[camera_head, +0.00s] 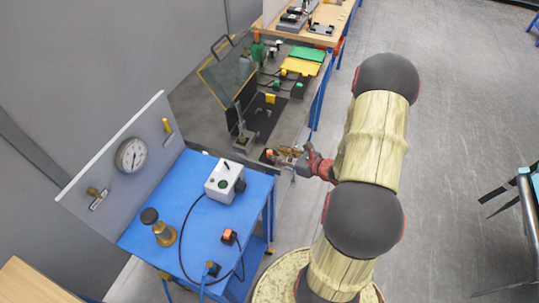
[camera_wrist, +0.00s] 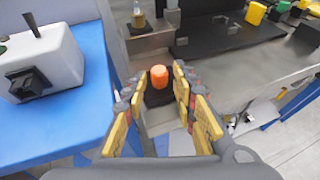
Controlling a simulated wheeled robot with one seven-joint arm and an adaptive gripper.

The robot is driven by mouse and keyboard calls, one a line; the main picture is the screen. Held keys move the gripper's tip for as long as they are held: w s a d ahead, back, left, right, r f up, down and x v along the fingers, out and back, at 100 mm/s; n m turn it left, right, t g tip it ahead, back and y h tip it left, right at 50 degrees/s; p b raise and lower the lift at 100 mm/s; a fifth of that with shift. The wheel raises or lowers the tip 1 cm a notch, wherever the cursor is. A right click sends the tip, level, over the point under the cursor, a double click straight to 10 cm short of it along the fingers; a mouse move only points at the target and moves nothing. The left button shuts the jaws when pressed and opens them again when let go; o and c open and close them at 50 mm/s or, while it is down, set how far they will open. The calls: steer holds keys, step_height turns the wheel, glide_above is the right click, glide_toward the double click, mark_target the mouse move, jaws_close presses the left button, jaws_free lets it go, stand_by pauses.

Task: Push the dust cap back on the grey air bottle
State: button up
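My gripper (camera_head: 287,156) reaches from the right over the near end of the grey bench. In the wrist view its two yellow-padded fingers (camera_wrist: 155,95) are apart, with nothing held between them. An orange rounded piece (camera_wrist: 159,77) stands on a dark base just ahead of and between the fingertips; it also shows in the head view (camera_head: 269,153). I cannot tell whether it is the dust cap. At the back of the bench a green bottle (camera_head: 257,49) has an orange top. A greyish shape (camera_head: 244,64) beside it may be the grey air bottle, but it is too small to tell.
The blue table (camera_head: 190,200) on the left carries a white box (camera_head: 225,180), cables and a brass piece (camera_head: 164,233). A tilted clear guard (camera_head: 228,72) and a post fixture (camera_head: 244,140) stand on the bench. Open floor lies right.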

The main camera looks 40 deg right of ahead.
mark_target(271, 153)
steer(key=x, duration=0.3)
steer(key=shift+w+a+f, duration=0.1)
steer(key=shift+w, duration=0.05)
steer(key=shift+c, duration=1.2)
steer(key=c, duration=0.3)
steer(key=shift+c, duration=0.2)
